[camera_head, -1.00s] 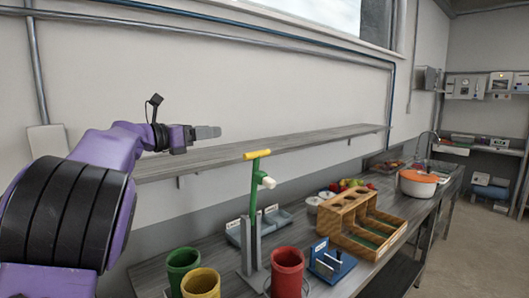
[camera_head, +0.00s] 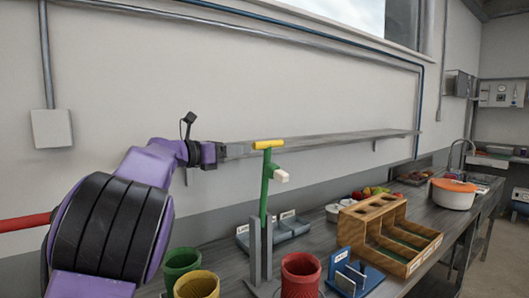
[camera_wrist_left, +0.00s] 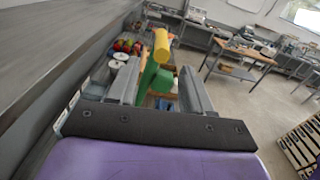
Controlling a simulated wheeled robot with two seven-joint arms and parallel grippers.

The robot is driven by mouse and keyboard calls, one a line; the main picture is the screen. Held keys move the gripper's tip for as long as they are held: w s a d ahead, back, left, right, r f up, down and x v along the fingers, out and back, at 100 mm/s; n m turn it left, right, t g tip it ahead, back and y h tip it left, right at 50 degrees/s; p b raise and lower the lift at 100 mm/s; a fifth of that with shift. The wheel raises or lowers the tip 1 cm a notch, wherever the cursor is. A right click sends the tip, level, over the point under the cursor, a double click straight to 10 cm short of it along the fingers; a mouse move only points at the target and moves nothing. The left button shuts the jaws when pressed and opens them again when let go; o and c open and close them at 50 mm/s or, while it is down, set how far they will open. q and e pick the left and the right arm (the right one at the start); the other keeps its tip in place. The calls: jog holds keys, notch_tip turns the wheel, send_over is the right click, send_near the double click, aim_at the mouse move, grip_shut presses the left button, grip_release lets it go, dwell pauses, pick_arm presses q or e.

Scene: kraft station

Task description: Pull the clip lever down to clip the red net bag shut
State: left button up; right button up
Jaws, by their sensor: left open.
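The clip lever (camera_head: 265,190) is a green upright with a yellow crossbar handle (camera_head: 269,145) and a white knob, set on a grey stand (camera_head: 260,254). The lever stands raised. A red ribbed, open-topped holder (camera_head: 301,275) is by the stand's foot; I cannot tell whether this is the red net bag. My left gripper (camera_head: 238,150) is open and empty, just left of the yellow handle at about its height. In the left wrist view, the yellow handle (camera_wrist_left: 161,47) and green lever (camera_wrist_left: 153,77) show between and beyond the gripper's fingers (camera_wrist_left: 160,91). My right gripper is not in view.
Green (camera_head: 181,266) and yellow (camera_head: 197,284) holders stand left of the stand. A wooden rack (camera_head: 393,256), blue fixture (camera_head: 362,280) and orange-lidded pot (camera_head: 453,194) stand to the right. A wall shelf (camera_head: 340,138) runs behind the lever. Several fruits lie farther back.

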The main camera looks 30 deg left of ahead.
aim_at(265, 145)
pick_arm(q)
jog(key=p+x, duration=0.1)
jog(key=x, duration=0.1)
jog(key=p+x, duration=0.2)
jog(key=x, duration=0.1)
jog(key=p+x, duration=0.2)
jog(key=x, duration=0.1)
jog(key=shift+w+d+r, duration=0.2)
jog(key=shift+r, duration=0.15)
jog(key=shift+w+d+f, duration=0.1)
jog(key=shift+w+f, duration=0.15)
jog(key=shift+w, duration=0.15)
grip_shut()
